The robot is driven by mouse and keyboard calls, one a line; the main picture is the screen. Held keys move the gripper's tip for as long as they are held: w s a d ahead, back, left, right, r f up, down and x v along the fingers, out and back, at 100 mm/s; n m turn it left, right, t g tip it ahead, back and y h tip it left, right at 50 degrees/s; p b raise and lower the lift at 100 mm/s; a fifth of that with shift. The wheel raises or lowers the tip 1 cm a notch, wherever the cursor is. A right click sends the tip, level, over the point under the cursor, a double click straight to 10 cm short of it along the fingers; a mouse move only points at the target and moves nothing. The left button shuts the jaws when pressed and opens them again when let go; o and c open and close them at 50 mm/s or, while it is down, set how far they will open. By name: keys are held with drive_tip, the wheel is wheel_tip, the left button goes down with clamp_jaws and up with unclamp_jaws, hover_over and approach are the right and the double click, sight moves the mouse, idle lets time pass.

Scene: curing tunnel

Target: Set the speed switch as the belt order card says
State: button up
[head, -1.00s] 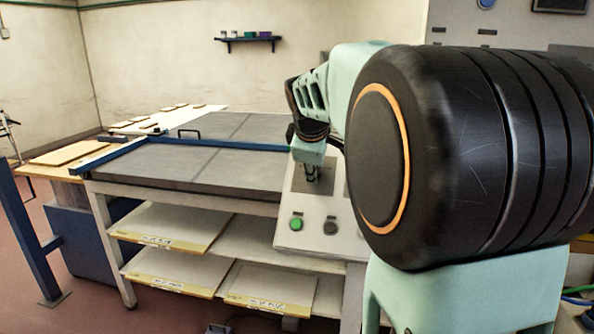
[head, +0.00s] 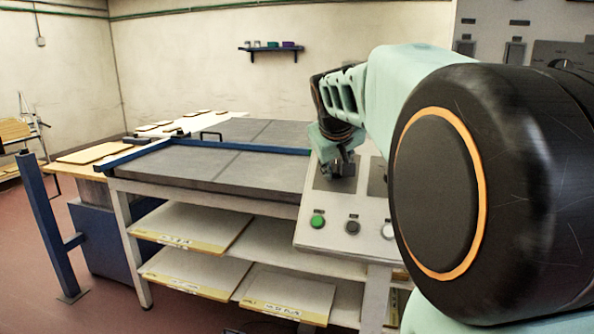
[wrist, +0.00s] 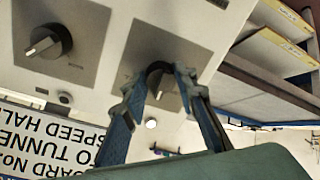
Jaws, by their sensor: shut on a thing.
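The control panel (head: 335,240) slopes at the table's right end. My gripper (head: 341,170) is at its left dark plate. In the wrist view, my gripper's two blue fingers (wrist: 160,86) are closed around the dark switch knob (wrist: 159,68), which sits on a grey square plate. The fingers hide part of the knob and its markings, so its setting is not readable. A second knob (wrist: 46,42) with a pale pointer is on the neighbouring plate, free. A white card (wrist: 50,140) shows upside down and cut off, with words like "TO TUNNE" and "SPEED HAL".
Green (head: 318,221), black (head: 352,227) and white (head: 388,230) buttons line the panel's lower edge. The grey belt table (head: 215,170) with a blue rail is to the left. Shelves with boards (head: 190,226) lie below. A blue post (head: 48,228) stands at the far left.

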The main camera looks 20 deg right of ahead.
sight(337, 166)
drive_tip(key=shift+m, duration=0.5)
drive_tip(key=o, duration=1.2)
drive_tip(key=shift+c, duration=0.2)
drive_tip(key=shift+r, duration=0.1)
wheel_tip(337, 166, up, 10)
